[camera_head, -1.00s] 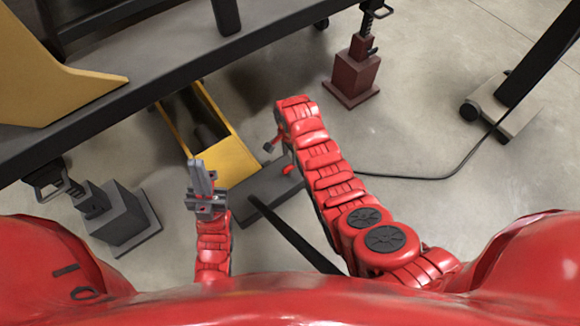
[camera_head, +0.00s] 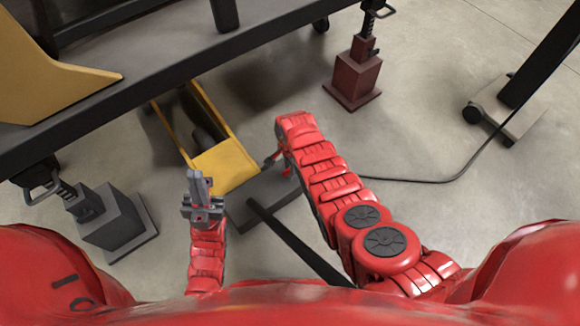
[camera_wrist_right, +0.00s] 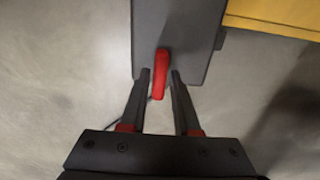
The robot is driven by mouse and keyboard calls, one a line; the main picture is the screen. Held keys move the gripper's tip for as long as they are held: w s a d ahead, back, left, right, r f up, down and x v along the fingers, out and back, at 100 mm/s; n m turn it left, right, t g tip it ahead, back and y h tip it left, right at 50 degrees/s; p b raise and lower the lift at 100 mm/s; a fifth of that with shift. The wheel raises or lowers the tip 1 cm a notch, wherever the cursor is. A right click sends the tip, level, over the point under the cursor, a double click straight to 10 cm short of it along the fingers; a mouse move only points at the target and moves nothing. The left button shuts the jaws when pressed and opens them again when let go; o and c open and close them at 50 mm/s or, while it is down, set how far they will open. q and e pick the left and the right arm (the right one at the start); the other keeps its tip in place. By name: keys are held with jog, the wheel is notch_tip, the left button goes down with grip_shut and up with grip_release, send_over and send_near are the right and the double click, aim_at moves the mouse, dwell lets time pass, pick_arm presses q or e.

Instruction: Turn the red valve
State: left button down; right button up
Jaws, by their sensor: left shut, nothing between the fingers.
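The red valve is a short red lever (camera_wrist_right: 160,75) on a grey box (camera_wrist_right: 181,25), seen in the right wrist view. A small bit of the red lever (camera_head: 287,171) also shows in the head view, beside my right wrist. My right gripper (camera_wrist_right: 161,73) is open, with one finger on each side of the lever. A gap shows on both sides; I cannot tell how deep the lever sits between the fingers. In the head view my right gripper (camera_head: 269,161) is mostly hidden by its own arm. My left gripper (camera_head: 194,184) is shut and empty, left of the grey box.
A yellow trough-like frame (camera_head: 225,167) adjoins the grey box. A dark platform edge (camera_head: 150,75) crosses the upper left. A grey stand (camera_head: 113,220) and a dark red stand (camera_head: 353,80) are on the floor. A black cable (camera_head: 420,180) runs right over clear floor.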

grip_shut()
